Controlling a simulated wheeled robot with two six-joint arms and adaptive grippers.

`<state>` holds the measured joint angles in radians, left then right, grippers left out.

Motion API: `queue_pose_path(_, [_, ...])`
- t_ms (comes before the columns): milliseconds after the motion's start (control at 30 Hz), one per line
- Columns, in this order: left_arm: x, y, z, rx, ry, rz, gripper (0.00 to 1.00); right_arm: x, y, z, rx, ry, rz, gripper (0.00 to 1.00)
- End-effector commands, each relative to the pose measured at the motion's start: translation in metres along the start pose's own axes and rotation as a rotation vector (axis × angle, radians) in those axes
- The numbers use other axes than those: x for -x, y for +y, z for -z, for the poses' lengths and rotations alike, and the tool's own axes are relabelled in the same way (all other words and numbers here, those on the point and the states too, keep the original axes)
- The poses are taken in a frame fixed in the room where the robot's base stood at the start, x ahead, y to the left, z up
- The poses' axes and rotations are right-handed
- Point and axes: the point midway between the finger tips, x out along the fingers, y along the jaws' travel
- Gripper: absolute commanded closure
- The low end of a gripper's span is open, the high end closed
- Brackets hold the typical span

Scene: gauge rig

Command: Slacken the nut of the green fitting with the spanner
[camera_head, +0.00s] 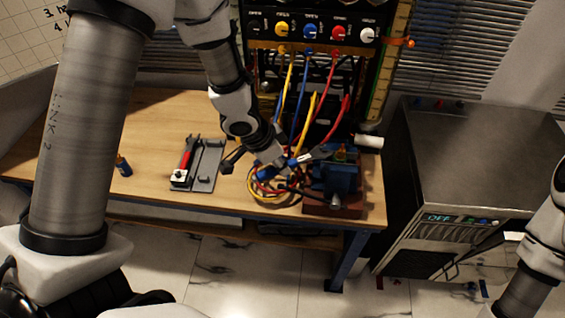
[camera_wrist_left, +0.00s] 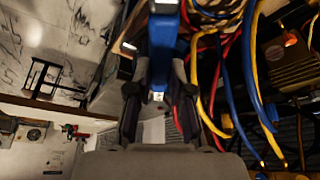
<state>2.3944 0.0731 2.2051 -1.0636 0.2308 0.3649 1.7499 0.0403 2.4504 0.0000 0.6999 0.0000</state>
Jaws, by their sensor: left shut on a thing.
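My left gripper (camera_head: 280,168) is shut on the blue handle of the spanner (camera_wrist_left: 163,50), which lies between its two fingers in the left wrist view. In the head view the spanner's silver end (camera_head: 318,154) points right, close beside the green fitting (camera_head: 340,150). The fitting stands small above a blue vice (camera_head: 334,182). I cannot tell whether the spanner's jaw is around the nut. The nut itself is too small to make out. My right gripper is outside both views; only part of that arm shows at the right edge.
Yellow, blue and red hoses (camera_head: 293,100) hang from the gauge panel (camera_head: 318,28) and loop close around my left gripper. A grey tray (camera_head: 208,166) with a red-handled tool (camera_head: 186,158) lies on the wooden bench (camera_head: 150,128). A small blue bottle (camera_head: 123,166) stands left. A metal cabinet (camera_head: 475,150) stands right.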

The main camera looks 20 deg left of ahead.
Motion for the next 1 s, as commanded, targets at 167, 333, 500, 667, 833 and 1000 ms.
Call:
queue_pose_path(167, [-0.012,-0.001,-0.001,0.002,-0.001,-0.001,1.00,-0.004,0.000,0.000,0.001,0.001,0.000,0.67])
queue_pose_path(333, [-0.026,-0.004,0.000,0.000,-0.002,0.000,1.00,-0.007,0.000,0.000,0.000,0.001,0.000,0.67])
queue_pose_path(500, [-0.039,-0.006,0.001,0.000,-0.001,0.000,1.00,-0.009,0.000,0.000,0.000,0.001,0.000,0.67])
queue_pose_path(667, [-0.045,-0.007,0.002,0.001,0.000,0.000,1.00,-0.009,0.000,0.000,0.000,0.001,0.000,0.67])
queue_pose_path(833, [-0.044,-0.007,0.002,0.001,0.000,0.000,1.00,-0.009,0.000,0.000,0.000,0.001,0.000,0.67])
queue_pose_path(1000, [-0.044,-0.007,0.002,0.001,0.000,0.000,1.00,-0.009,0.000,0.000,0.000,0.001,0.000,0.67])
